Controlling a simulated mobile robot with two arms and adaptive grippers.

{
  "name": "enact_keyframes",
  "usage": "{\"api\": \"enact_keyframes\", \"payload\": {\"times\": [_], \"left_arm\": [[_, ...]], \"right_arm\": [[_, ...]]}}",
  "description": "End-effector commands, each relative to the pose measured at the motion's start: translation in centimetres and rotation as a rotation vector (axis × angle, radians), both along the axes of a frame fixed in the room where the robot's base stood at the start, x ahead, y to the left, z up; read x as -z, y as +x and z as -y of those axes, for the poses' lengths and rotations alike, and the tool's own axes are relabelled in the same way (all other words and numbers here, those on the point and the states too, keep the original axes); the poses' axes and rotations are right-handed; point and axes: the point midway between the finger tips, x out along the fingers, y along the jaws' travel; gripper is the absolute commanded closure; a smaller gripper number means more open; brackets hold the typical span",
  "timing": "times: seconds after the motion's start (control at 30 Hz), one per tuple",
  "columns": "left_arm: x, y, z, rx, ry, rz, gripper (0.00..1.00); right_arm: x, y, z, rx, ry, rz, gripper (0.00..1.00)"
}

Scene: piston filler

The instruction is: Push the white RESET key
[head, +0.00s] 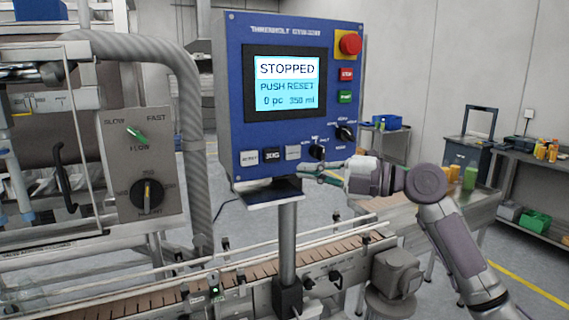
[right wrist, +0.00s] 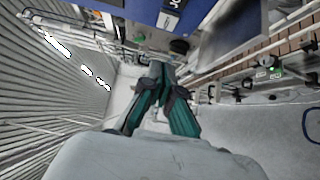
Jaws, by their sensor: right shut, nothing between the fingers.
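The blue control panel (head: 235,100) has a row of small square keys along its lower left. The leftmost key (head: 249,157) is white with small dark lettering, a black key (head: 272,155) is beside it, and a pale grey key (head: 293,152) follows. The lettering is too small to read surely, so which pale key is RESET is unclear. The screen (head: 286,84) reads STOPPED and PUSH RESET. My right gripper (head: 303,169) is shut and empty, just below the pale grey key; contact is not visible. In the right wrist view its green fingers (right wrist: 158,72) meet. My left gripper is out of view.
A small shelf (head: 268,192) juts out under the keys. Dark knobs (head: 317,152) sit right of them, and a red emergency button (head: 348,43) is at the top right. The conveyor (head: 150,283) runs below. A flow control box (head: 140,165) stands at left.

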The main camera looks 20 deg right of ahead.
Motion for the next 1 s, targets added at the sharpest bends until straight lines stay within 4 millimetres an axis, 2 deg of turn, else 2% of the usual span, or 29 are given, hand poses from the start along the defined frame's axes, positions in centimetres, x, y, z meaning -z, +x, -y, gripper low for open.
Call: {"api": "enact_keyframes", "payload": {"times": [0.17,0.47,0.6,0.7,1.0], "left_arm": [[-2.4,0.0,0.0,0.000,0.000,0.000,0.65],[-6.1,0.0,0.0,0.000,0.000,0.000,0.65],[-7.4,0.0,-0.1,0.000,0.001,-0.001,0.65],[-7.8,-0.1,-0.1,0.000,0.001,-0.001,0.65],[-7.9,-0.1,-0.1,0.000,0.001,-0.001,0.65]], "right_arm": [[-0.7,2.1,-2.4,-0.003,0.004,-0.001,1.00],[-0.7,6.5,-7.1,-0.002,0.002,-0.001,1.00],[-0.6,8.7,-6.8,0.001,0.003,-0.002,1.00],[-0.3,9.6,-6.8,0.001,0.002,-0.002,1.00],[0.0,10.3,-6.8,0.001,0.000,0.000,1.00]]}}
